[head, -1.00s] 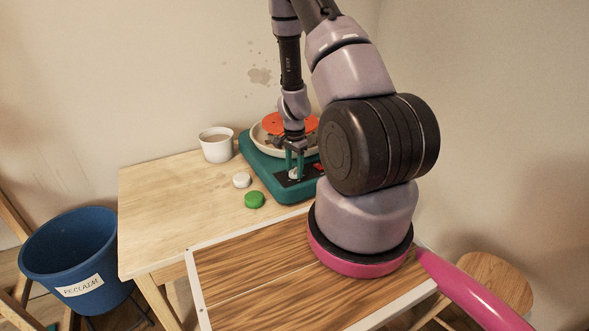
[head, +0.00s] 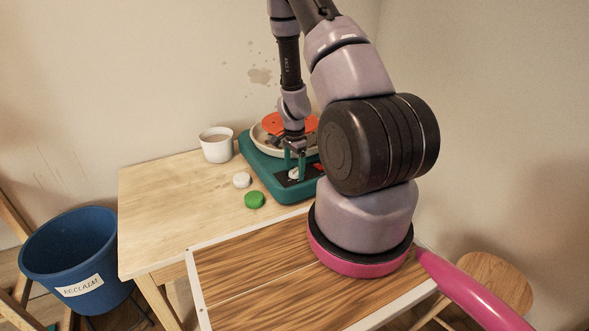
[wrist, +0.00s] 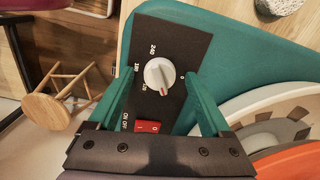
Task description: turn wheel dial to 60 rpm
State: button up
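The pottery wheel (head: 262,171) has a teal base with an orange disc (head: 275,122) in a pale basin. Its white dial (wrist: 159,73) sits on a black panel (wrist: 185,45) marked 240, 180, 120 and 0. The dial's red pointer faces the lower edge in the wrist view, between the 120 and 0 marks; no 60 label is readable there. My gripper (wrist: 161,75) is open, its teal fingers on either side of the dial with a visible gap to each. In the head view my gripper (head: 295,168) is low over the panel.
A red on/off switch (wrist: 147,127) is beside the dial, close to my gripper. A white cup (head: 217,148), a white disc (head: 241,180) and a green disc (head: 254,200) stand on the wooden table (head: 165,205). A blue reclaim bucket (head: 70,260) is at left.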

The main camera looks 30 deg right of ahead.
notch_tip(320, 180, up, 11)
dwell(0.7)
jog(key=shift+f, duration=0.1)
jog(key=s+a+r+n+t+y, duration=0.1)
jog(key=s+a+r+n+t, duration=0.2)
jog(key=r, duration=0.9)
jog(key=s+a+r+n+y, duration=0.15)
jog(key=a+r, duration=0.45)
jog(key=r, duration=0.6)
jog(key=s+a+r+n+t, duration=0.2)
jog(key=s+r+n, duration=0.1)
jog(key=s+r, duration=0.4)
jog(key=s+a+r+n+t, duration=0.2)
jog(key=s+r+n, duration=0.2)
jog(key=s+r, duration=0.2)
jog(key=s, duration=0.2)
jog(key=shift+s+a+r, duration=0.35)
jog(key=shift+a+r, duration=0.05)
